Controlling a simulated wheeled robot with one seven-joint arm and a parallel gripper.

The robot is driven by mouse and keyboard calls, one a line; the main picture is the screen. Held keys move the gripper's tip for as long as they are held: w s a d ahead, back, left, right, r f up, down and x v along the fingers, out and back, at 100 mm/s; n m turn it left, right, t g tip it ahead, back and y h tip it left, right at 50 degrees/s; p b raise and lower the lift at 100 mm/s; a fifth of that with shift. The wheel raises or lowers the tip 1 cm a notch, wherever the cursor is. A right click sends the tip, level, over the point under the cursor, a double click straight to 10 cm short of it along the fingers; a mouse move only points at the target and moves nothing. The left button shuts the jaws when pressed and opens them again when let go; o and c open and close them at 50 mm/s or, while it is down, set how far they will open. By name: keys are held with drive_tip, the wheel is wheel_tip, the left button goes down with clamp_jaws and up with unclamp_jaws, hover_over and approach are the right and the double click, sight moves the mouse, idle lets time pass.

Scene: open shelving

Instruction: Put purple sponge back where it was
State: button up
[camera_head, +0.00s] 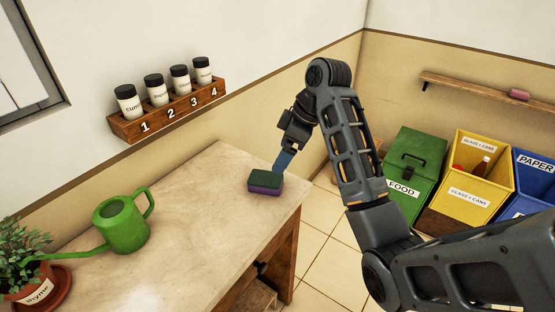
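The purple sponge (264,190) has a dark green top layer. It is at the right end of the pale countertop (190,215), near the edge, and looks level. I cannot tell whether it rests on the surface or is just above it. My gripper (280,170) points down at the sponge's far right end, with its blue finger part meeting or overlapping the sponge in view. The fingertips are partly hidden behind the sponge, so I cannot tell whether they are shut on it.
A green watering can (122,224) and potted thyme (28,275) stand left on the counter. A numbered wall rack (170,112) holds several jars. Right are green (412,165), yellow (470,175) and blue (535,180) bins, below a wall shelf (470,86) with a pink block (519,95).

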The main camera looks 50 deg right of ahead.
drive_tip(key=shift+s+d+r+p, duration=0.1)
drive_tip(key=shift+s+r+p, duration=0.1)
drive_tip(key=shift+r, duration=0.15)
drive_tip(key=shift+s+r+p, duration=0.1)
drive_tip(key=shift+r+p, duration=0.1)
drive_tip(key=shift+r, duration=0.1)
